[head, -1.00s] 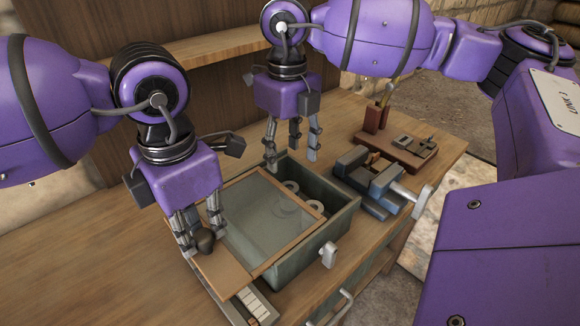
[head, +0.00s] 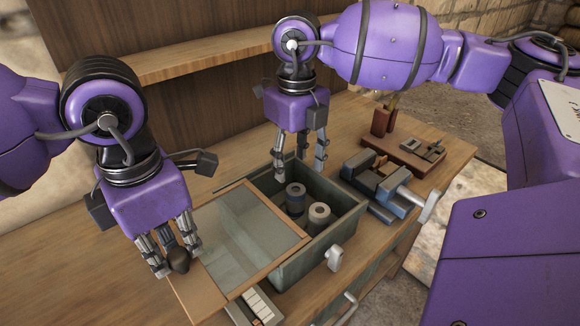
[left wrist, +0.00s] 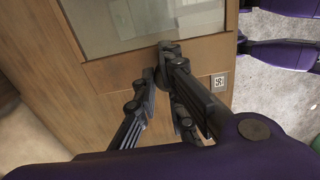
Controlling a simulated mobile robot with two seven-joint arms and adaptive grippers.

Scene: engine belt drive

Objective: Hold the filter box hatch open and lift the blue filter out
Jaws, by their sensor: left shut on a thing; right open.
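The hatch is a wood-framed glass lid (head: 240,232) on a green-grey box (head: 318,245). It sits slid to the left, so the box's right part is uncovered. My left gripper (head: 172,258) is shut on the lid's dark round knob (head: 179,261); in the left wrist view its fingers (left wrist: 165,75) close at the lid's wooden end. Two grey cylinders with holes in their tops, one further back (head: 296,196) and one nearer (head: 319,214), stand in the uncovered part. I cannot make out a clearly blue filter. My right gripper (head: 300,168) is open and empty above the box's back edge.
A blue-grey vise (head: 383,188) stands right of the box. Behind it is a brown wooden board (head: 410,152) with small metal parts. A small tray (head: 258,308) with light pieces lies in front, partly under the lid. The bench (head: 70,270) is clear at left.

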